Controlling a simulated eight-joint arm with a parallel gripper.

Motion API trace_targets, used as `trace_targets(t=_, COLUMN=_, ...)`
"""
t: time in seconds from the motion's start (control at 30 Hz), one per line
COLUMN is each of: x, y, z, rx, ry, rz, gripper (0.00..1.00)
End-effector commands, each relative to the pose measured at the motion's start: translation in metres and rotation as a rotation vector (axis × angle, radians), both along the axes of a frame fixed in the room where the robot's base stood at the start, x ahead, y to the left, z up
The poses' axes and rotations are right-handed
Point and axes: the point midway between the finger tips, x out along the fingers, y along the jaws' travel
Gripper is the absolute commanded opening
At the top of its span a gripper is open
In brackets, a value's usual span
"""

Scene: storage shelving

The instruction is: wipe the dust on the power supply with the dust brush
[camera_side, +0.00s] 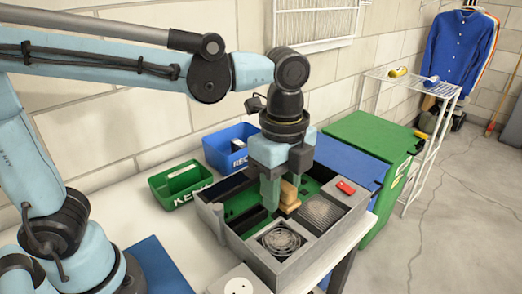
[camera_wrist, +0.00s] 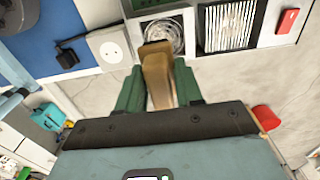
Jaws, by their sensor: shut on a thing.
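My gripper (camera_side: 281,186) is over the open grey case, pointing down, with its green fingers on either side of a tan wooden dust brush (camera_side: 289,194). The brush also shows in the wrist view (camera_wrist: 156,72), shut between the fingers, its dark end toward the fan. A round fan unit (camera_side: 281,241) is in the case's front corner, and a striped grille unit (camera_side: 321,211) is beside it. They also show in the wrist view as the fan (camera_wrist: 164,36) and the grille (camera_wrist: 229,26). I cannot tell for sure which is the power supply, and no dust is distinct.
The grey case walls (camera_side: 330,252) stand around the parts. A red item (camera_side: 346,187) lies at its right corner. Green (camera_side: 181,184) and blue (camera_side: 229,146) bins stand behind left. A white socket box (camera_side: 238,284) is in front.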

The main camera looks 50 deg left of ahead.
Motion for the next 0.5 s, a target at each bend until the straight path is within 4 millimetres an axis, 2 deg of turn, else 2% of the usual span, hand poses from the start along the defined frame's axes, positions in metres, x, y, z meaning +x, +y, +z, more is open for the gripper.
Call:
trace_targets(t=0.03, x=0.011, y=0.0, z=-0.002, rx=0.0, ry=0.0, rz=0.003, gripper=0.11)
trace_targets(t=0.2, x=0.034, y=0.001, z=-0.007, rx=0.0, ry=0.0, rz=0.001, gripper=0.11)
trace_targets(t=0.5, x=0.043, y=0.002, z=-0.016, rx=0.0, ry=0.0, rz=0.0, gripper=0.11)
